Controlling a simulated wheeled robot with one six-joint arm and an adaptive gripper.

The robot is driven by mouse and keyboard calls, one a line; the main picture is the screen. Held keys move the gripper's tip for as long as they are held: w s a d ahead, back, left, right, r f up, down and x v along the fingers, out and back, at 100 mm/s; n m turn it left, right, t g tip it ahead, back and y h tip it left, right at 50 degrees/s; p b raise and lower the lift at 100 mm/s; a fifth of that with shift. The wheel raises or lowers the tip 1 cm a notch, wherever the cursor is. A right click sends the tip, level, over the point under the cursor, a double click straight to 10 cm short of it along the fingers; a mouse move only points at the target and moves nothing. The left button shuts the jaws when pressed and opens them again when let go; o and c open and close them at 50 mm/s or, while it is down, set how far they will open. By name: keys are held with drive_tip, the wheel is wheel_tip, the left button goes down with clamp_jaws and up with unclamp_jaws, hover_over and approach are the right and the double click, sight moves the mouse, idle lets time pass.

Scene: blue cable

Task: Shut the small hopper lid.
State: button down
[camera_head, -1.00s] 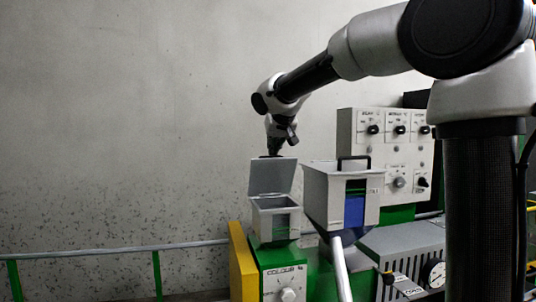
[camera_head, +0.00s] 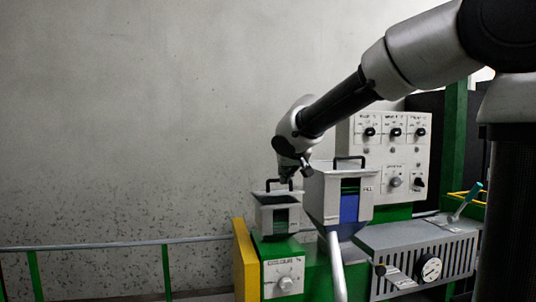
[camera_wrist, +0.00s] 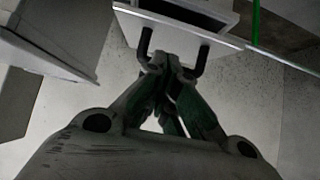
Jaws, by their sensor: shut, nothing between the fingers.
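The small hopper (camera_head: 277,218) is a grey box on the green machine at the left. Its grey lid (camera_head: 261,193) lies down flat across the top, with a black handle (camera_head: 268,184) standing up from it. My gripper (camera_head: 285,179) is shut and empty, pointing down at the lid from just above. In the wrist view my gripper's fingers (camera_wrist: 171,62) are together between the two dark arms of the handle (camera_wrist: 145,42). I cannot tell whether the fingertips touch the lid, or whether a thin gap is left under it.
The larger grey hopper (camera_head: 326,190) with a blue-filled window stands close to the right of my gripper. A control panel (camera_head: 375,150) with knobs is behind it. A grey vented box (camera_head: 420,245) with a gauge is at the right. The wall side at left is free.

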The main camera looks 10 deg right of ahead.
drive_tip(key=shift+s+f, duration=0.45)
drive_tip(key=shift+f, duration=0.3)
drive_tip(key=shift+s+f, duration=0.4)
drive_tip(key=shift+f, duration=0.3)
